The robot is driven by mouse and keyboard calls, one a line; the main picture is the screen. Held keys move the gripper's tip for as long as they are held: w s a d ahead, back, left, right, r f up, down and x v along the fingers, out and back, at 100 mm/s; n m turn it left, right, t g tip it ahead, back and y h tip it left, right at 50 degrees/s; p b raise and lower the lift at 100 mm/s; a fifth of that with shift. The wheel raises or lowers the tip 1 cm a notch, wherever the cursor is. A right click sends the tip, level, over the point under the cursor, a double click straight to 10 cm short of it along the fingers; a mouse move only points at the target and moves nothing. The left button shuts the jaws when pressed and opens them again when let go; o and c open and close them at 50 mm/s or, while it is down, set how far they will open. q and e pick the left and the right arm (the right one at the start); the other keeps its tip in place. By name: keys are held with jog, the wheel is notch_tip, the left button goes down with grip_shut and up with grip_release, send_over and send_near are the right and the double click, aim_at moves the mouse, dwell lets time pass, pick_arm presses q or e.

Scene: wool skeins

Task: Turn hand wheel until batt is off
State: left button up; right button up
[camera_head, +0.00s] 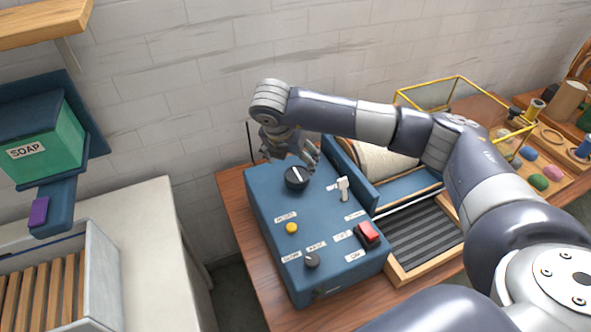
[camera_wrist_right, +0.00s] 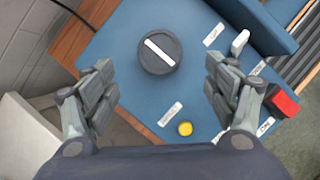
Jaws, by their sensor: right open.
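A blue control box (camera_head: 315,235) stands on a wooden table. A round black knob with a white bar (camera_head: 296,178) sits on its top near the back; it also shows in the right wrist view (camera_wrist_right: 160,51), with the bar slanted. I cannot tell from its shape whether it is the hand wheel. My right gripper (camera_head: 290,163) is above the box, by the black knob. In the right wrist view its two fingers (camera_wrist_right: 160,90) are spread apart with nothing between them, and the knob lies beyond them. My left gripper is not in view. The small labels are mostly unreadable.
The box also carries a yellow button (camera_head: 291,228), a small dark knob (camera_head: 312,260), a white lever (camera_head: 343,187) and a red switch (camera_head: 368,233). A ribbed black belt (camera_head: 425,240) lies to the right. A green soap dispenser (camera_head: 45,145) hangs at left.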

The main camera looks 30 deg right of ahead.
aim_at(297, 174)
jog(key=p+x, duration=0.2)
jog(key=x, duration=0.6)
jog(key=shift+f+p, duration=0.3)
jog(key=shift+w+d+f, duration=0.15)
jog(key=shift+f, duration=0.4)
jog(key=c, duration=1.1)
